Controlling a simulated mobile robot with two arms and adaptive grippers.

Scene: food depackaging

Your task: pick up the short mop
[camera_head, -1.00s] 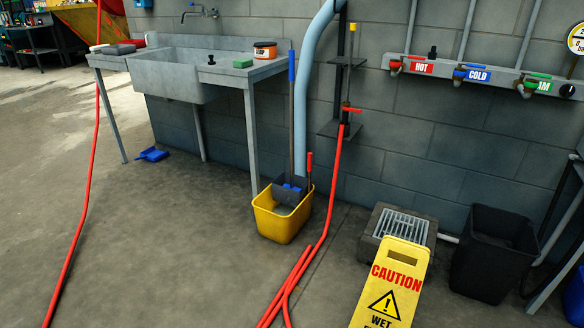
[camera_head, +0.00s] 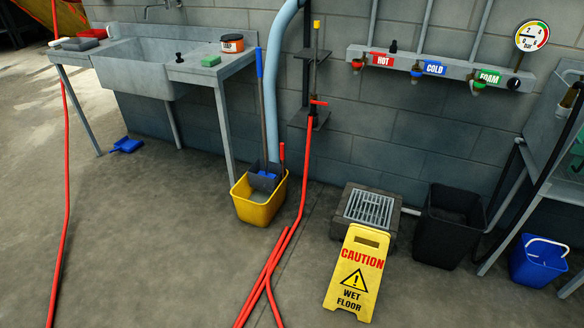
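A yellow mop bucket (camera_head: 258,210) stands on the floor in front of the sink's right leg. A dark wringer with a blue part (camera_head: 263,180) sits at the bucket's back rim. Neither of my grippers is in view.
A red hose (camera_head: 306,170) runs down the wall and over the floor just right of the bucket. A yellow caution sign (camera_head: 358,274), floor drain (camera_head: 370,208), black bin (camera_head: 446,232) and blue bucket (camera_head: 537,262) stand farther right.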

